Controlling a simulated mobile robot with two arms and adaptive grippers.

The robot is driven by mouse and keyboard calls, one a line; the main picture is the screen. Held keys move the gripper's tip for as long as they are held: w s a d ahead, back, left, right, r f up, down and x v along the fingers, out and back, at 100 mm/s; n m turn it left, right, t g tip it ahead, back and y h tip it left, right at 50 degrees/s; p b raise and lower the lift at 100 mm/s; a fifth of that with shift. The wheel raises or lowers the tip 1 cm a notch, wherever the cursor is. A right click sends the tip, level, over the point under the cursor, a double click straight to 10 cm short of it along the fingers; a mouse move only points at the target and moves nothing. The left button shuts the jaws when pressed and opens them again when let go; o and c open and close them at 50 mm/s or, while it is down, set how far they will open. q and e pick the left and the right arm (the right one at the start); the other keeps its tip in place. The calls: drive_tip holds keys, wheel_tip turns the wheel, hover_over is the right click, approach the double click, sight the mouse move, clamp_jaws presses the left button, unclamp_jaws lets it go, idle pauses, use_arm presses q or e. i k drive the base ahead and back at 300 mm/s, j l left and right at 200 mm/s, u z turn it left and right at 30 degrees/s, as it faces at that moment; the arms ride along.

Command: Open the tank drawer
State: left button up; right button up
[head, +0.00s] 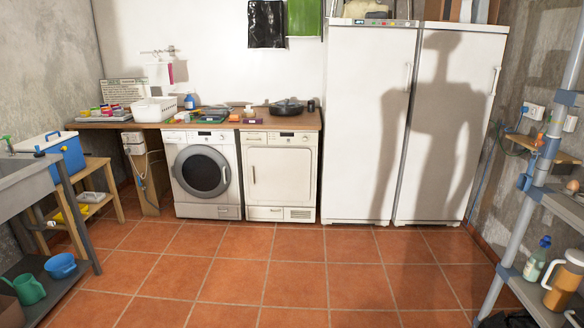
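A white dryer (282,178) with a square door stands against the back wall, under the worktop and to the right of the washing machine. A flat panel (254,138) at the upper left of its front looks like the tank drawer front. It appears flush with the dryer front, so the drawer looks shut. The dryer door is closed too. Neither of my grippers is in view.
A washing machine (202,174) stands left of the dryer, two tall white cabinets (368,120) to its right. The worktop (225,125) holds a pan and a basket. A sink (25,175) is at left, a shelf rack (535,190) at right. The tiled floor (270,275) between is clear.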

sight(246, 137)
drive_tip(key=i, duration=2.3)
drive_tip(key=l+z, duration=0.05)
drive_tip(key=l, duration=0.05)
